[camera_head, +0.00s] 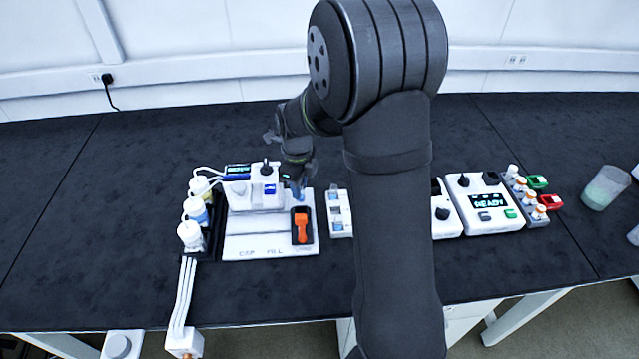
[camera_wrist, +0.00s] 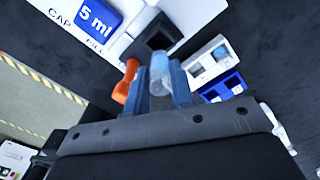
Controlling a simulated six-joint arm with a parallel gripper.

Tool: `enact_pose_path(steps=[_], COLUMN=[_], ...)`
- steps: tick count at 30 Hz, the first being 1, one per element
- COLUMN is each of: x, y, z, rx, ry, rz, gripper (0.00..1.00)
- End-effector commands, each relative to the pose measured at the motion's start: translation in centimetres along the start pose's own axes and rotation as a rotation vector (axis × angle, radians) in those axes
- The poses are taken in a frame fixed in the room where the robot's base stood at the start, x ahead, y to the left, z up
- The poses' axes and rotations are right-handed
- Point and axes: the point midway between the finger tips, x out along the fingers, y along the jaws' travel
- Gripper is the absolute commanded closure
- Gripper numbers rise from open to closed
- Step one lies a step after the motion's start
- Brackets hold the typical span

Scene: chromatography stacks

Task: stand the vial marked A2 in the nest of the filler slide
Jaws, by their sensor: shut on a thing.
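My gripper (camera_head: 297,188) is at the right side of the white filling station (camera_head: 270,243), partly hidden by my arm. In the wrist view, my gripper (camera_wrist: 161,84) is shut on a clear, pale-blue vial (camera_wrist: 160,70) between its bluish fingers. Its mark cannot be read. A black square part (camera_wrist: 158,37), perhaps the slide's nest, lies just beyond the vial's end; I cannot tell whether they touch. The black slide bed with an orange handle (camera_head: 302,227) is on the station's right front. The orange handle also shows left of the fingers in the wrist view (camera_wrist: 127,82).
A white rack (camera_head: 338,213) with blue-marked places stands right of the station. White-capped bottles (camera_head: 191,236) stand on its left. A device reading READY (camera_head: 487,203) and a row of small vials (camera_head: 527,195) are further right. The front left of the table is clear.

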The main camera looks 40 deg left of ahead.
Motion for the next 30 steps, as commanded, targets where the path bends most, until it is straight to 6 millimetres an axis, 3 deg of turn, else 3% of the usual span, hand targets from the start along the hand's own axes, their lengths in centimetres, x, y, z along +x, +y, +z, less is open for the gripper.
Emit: enact_pose_path(steps=[18,30], x=[4.1,4.3], y=[0.1,0.1], z=[0.1,0.1], rx=[-0.002,-0.002], ry=[0.001,0.0], rz=[0.001,0.0], gripper=[0.99,0.99])
